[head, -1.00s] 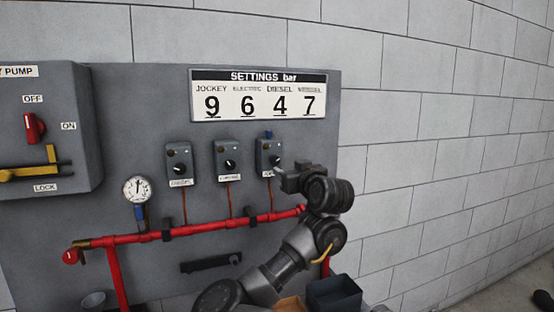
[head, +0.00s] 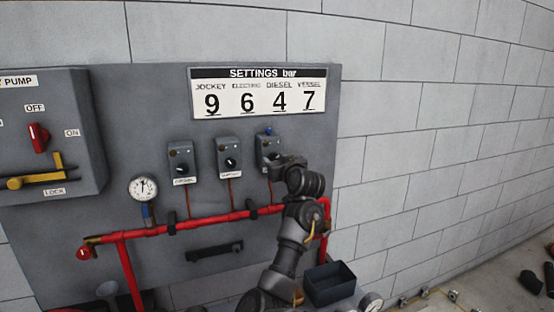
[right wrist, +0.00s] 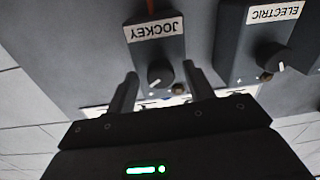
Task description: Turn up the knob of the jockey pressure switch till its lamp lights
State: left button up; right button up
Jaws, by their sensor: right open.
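The jockey pressure switch (head: 268,146) is the rightmost of three grey boxes on the panel. My right gripper (head: 274,164) is in front of it and hides its lower part. In the right wrist view the box hangs upside down with its JOCKEY label (right wrist: 154,29). Its black knob (right wrist: 160,73) with a white pointer mark lies between the two open fingers (right wrist: 160,80), with a gap on each side. A small brownish lamp (right wrist: 178,88) beside the knob looks unlit. My left gripper is not in view.
The electric switch (head: 229,157) and the diesel switch (head: 183,162) are to the left. A settings board (head: 259,94) reads jockey 9, electric 6, diesel 4, vessel 7. A red pipe (head: 205,218) and a gauge (head: 143,189) are below. A dark bin (head: 330,283) stands at the lower right.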

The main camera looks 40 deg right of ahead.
jog(key=c, duration=1)
jog(key=shift+o, duration=0.2)
jog(key=shift+m+b, duration=0.5)
jog(key=o, duration=1)
jog(key=shift+c, duration=0.2)
